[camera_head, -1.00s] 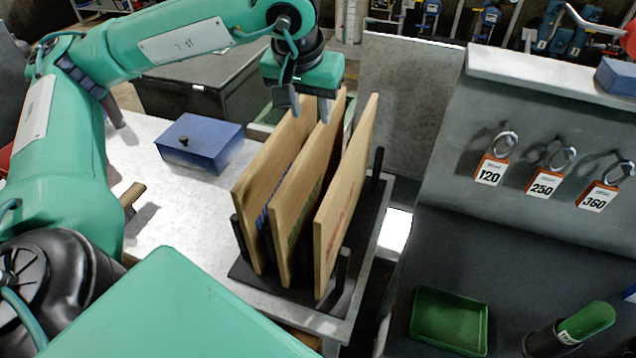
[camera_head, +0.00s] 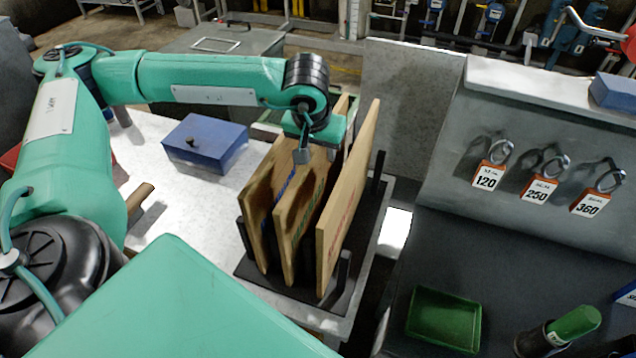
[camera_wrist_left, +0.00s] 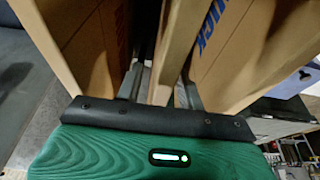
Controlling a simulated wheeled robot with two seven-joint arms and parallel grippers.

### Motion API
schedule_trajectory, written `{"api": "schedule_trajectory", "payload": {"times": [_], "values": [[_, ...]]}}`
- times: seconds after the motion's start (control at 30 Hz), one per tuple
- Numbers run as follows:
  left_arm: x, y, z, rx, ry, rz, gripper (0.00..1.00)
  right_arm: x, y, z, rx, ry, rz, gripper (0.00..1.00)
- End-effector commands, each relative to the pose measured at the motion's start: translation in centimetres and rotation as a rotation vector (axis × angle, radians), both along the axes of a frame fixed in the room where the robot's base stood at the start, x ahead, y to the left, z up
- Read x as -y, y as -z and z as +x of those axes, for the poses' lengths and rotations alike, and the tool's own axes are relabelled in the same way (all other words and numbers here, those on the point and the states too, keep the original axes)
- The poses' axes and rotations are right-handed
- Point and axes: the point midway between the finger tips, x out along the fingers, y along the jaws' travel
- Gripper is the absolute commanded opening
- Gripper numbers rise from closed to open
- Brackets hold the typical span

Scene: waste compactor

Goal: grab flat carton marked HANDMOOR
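Three flat brown cartons stand upright side by side in a black rack (camera_head: 343,270). The left carton (camera_head: 254,215) has blue lettering, the middle one (camera_head: 285,235) green and the right one (camera_head: 350,190) red; I cannot read HANDMOOR on any of them. My left gripper (camera_head: 316,152) is down at the top of the middle carton. In the left wrist view its fingers (camera_wrist_left: 160,88) stand apart, on either side of a carton's edge, with gaps still showing. The blue-lettered carton (camera_wrist_left: 240,50) is at right there, another carton (camera_wrist_left: 92,45) at left. My right gripper is out of view.
A blue box (camera_head: 204,143) sits on the light table left of the rack. A grey panel with hooks and tags 120 (camera_head: 486,178), 250 and 360 rises at right. Below it are a green tray (camera_head: 444,318) and a green-handled tool (camera_head: 572,326).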

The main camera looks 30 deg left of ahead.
Motion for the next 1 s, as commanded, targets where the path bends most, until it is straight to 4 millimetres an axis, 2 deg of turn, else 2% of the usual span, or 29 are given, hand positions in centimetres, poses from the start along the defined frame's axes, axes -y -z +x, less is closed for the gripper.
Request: {"api": "schedule_trajectory", "payload": {"times": [0.2,0.4,0.8,1.0], "values": [[0.0,0.1,0.0,0.0,0.0,0.0,0.36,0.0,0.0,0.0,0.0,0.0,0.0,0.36],[0.0,0.1,0.0,0.0,0.0,0.0,0.0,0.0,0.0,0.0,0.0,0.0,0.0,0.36],[0.0,-0.1,0.0,0.001,0.0,0.0,0.0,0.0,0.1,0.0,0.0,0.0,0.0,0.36],[0.0,-1.7,0.1,0.003,-0.001,-0.001,0.0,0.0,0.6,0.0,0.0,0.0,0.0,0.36]]}}
